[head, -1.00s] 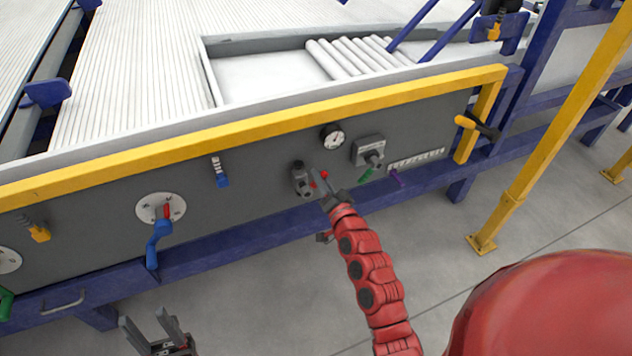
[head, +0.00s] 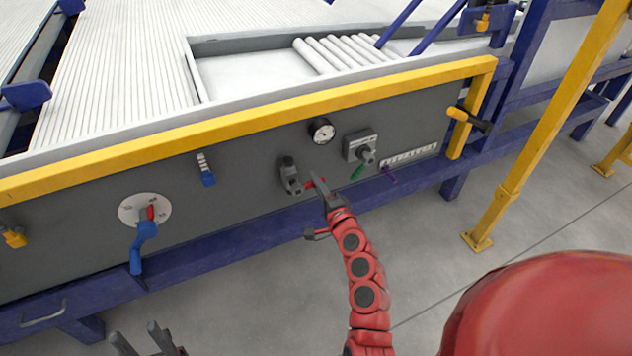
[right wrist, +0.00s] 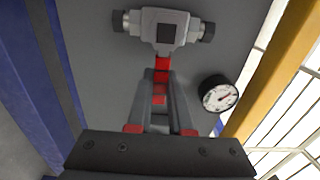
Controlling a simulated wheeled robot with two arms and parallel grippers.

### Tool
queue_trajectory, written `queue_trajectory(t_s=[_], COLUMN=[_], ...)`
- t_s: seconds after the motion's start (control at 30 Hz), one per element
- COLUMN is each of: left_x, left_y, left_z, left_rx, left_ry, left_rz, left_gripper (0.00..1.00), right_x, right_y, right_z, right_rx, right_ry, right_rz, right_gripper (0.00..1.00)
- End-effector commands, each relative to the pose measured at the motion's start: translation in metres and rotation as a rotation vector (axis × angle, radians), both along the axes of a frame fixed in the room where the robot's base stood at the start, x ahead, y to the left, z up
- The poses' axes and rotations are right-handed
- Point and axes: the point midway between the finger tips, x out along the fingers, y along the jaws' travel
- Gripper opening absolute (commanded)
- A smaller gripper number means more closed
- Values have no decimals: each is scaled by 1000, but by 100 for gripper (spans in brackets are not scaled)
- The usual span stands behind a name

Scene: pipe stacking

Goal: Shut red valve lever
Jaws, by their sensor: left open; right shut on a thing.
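The red valve lever (head: 311,184) sticks out to the right from a grey valve body (head: 290,175) on the dark panel. My right gripper (head: 325,191) is shut on the lever. The right wrist view shows the red lever (right wrist: 161,68) running from the grey valve body (right wrist: 164,30) down between the gripper's fingers (right wrist: 160,95). The fingers hide part of the lever in the head view. My left gripper (head: 137,335) is open and empty at the bottom left, in front of and below the panel.
A blue handle (head: 143,240) juts out further left. A yellow rail (head: 250,115) runs above the panel; a yellow post (head: 540,130) stands at right.

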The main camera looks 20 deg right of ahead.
Motion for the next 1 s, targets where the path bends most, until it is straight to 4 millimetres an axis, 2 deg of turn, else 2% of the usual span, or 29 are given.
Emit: queue_trajectory(t_s=[0.6, 0.63, 0.77, 1.0], left_x=[0, 0, 0, 0], left_y=[0, 0, 0, 0], left_z=[-1, -1, -1, -1], left_rx=[0, 0, 0, 0], left_ry=[0, 0, 0, 0], left_rz=[0, 0, 0, 0], left_gripper=[50, 50, 50, 50], right_x=[0, 0, 0, 0], right_y=[-1, -1, -1, 0], right_z=[-2, -2, -2, -2], right_rx=[39, 38, 38, 37], right_ry=[1, 1, 1, 1], right_rz=[-3, -3, -2, -1], right_gripper=[0, 24, 48, 49])
